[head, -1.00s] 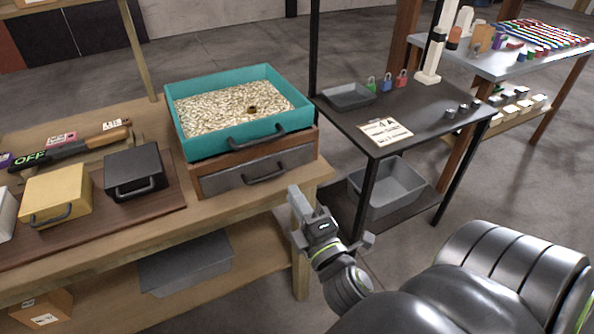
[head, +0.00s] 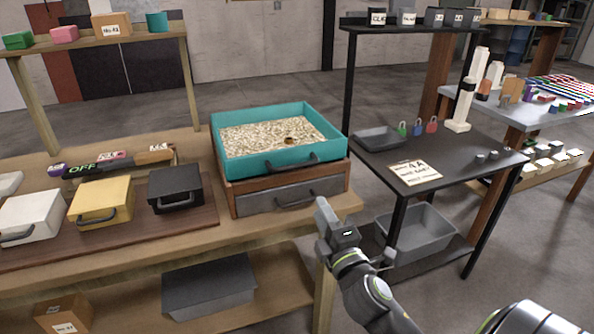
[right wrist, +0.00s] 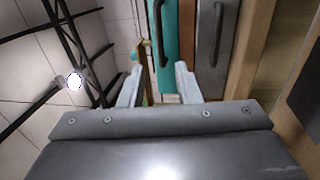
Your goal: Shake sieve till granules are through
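The sieve (head: 262,165) is a teal, open-topped tray with a dark front handle (head: 291,165). It holds pale granules (head: 262,139) that cover its floor, with a small dark ring-like object (head: 290,141) among them. The sieve sits on a wooden box with a grey drawer (head: 289,196). My right gripper (head: 354,232) is open and empty, in front of and to the right of the box, apart from the handle. In the right wrist view the sieve (right wrist: 168,20) and its handle show beyond the spread fingers (right wrist: 160,70). My left gripper is not in view.
Black, yellow and white lidded boxes (head: 100,200) stand on a board left of the sieve. A dark table (head: 450,160) with a grey tray (head: 378,138), padlocks and a 4A card (head: 414,172) stands to the right. A grey bin (head: 415,230) sits below it.

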